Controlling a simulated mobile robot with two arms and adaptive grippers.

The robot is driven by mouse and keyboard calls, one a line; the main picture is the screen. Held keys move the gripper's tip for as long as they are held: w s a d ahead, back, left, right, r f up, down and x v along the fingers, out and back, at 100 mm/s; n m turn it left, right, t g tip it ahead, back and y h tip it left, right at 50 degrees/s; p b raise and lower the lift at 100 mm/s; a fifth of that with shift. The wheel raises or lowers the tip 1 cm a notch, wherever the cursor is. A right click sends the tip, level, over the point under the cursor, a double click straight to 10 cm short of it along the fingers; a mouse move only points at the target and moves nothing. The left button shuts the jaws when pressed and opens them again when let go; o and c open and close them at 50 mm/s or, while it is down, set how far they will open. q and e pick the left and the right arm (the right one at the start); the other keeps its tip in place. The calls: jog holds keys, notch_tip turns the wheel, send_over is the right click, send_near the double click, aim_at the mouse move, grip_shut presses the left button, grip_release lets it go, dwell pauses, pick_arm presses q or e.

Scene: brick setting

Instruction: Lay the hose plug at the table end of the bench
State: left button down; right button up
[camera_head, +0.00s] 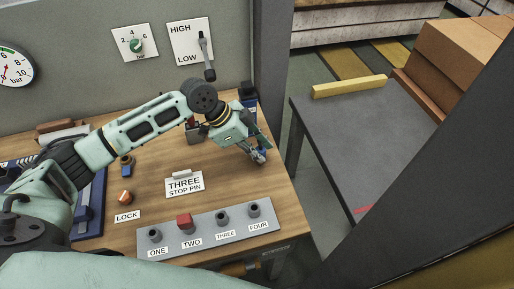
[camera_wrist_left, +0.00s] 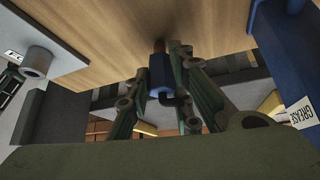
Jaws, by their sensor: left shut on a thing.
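My left gripper (camera_head: 260,156) is over the right end of the wooden bench (camera_head: 225,170), near its edge by the dark table (camera_head: 370,140). It is shut on a small blue hose plug (camera_head: 262,152). In the left wrist view the blue plug (camera_wrist_left: 160,76) sits between the two fingers, with a brownish tip pointing toward the wood. I cannot tell whether the tip touches the bench. My right gripper is not in view.
A grey socket strip (camera_head: 205,232) labelled ONE to FOUR runs along the bench front, with a red plug (camera_head: 184,222) at TWO. A blue GREASE container (camera_wrist_left: 270,50) is close by. A gap separates bench and table.

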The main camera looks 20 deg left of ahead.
pick_arm(q)
jog(key=shift+f, duration=0.15)
jog(key=shift+f, duration=0.15)
jog(key=c, duration=1.6)
grip_release()
jog(key=shift+o, duration=0.2)
